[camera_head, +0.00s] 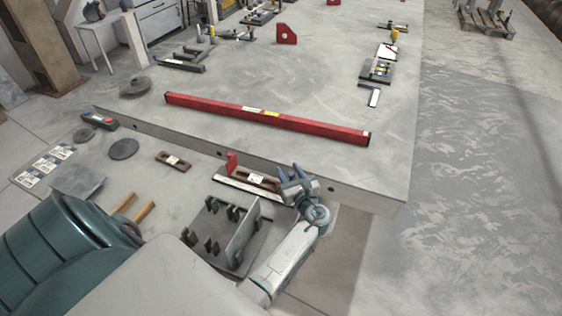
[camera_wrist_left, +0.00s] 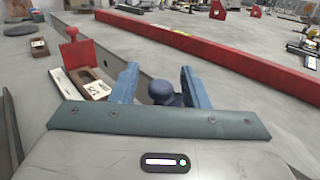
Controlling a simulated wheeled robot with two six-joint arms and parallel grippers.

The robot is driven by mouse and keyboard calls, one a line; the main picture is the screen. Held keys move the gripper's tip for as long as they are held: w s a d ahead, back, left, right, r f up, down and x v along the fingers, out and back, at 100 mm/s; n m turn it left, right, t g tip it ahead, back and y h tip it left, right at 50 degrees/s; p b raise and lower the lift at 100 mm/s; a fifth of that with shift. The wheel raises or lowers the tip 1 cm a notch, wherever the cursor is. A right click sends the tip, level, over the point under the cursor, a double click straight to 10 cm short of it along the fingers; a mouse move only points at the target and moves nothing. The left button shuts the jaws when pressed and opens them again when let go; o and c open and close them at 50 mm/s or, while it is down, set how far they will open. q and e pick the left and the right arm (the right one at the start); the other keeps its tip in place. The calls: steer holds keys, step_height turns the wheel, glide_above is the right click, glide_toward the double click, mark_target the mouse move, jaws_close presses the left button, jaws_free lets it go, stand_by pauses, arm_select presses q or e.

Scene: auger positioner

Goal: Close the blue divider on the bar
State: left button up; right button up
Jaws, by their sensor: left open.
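My left gripper (camera_head: 297,177) is open at the front edge of the concrete slab. In the left wrist view its two blue-grey fingers (camera_wrist_left: 158,82) stand apart on either side of a rounded blue-grey knob (camera_wrist_left: 160,91). I cannot tell whether the knob belongs to the blue divider or to my gripper. No separate blue divider shows clearly. A long red bar (camera_head: 262,116) with yellow and white labels lies on the slab beyond my gripper; it also shows in the left wrist view (camera_wrist_left: 210,48). My right gripper is not in view.
A wooden block (camera_head: 255,179) and an upright red piece (camera_head: 232,161) are left of my left gripper. A dark metal fixture (camera_head: 222,226) stands nearer. Tools and a red bracket (camera_head: 286,34) are at the back. The slab's (camera_head: 300,80) middle is largely clear.

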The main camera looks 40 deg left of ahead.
arm_select(q)
steer(key=shift+w+a+f, duration=0.1)
steer(key=shift+a, duration=0.2)
steer(key=shift+d+r, duration=0.2)
steer(key=shift+d, duration=0.05)
steer(key=shift+c, duration=1.4)
jaws_close()
steer(key=shift+a, duration=0.1)
steer(key=shift+s+a+r, duration=0.1)
steer(key=shift+s+a, duration=0.1)
steer(key=shift+a, duration=0.05)
steer(key=shift+s+a+p, duration=0.15)
steer(key=shift+a+p, duration=0.1)
steer(key=shift+a, duration=0.4)
steer(key=shift+s+a+p, duration=0.15)
steer(key=shift+a+p, duration=0.1)
steer(key=shift+a, duration=0.6)
steer(key=shift+o, duration=1.4)
jaws_free()
steer(key=shift+w+f, duration=0.1)
steer(key=shift+f, duration=0.1)
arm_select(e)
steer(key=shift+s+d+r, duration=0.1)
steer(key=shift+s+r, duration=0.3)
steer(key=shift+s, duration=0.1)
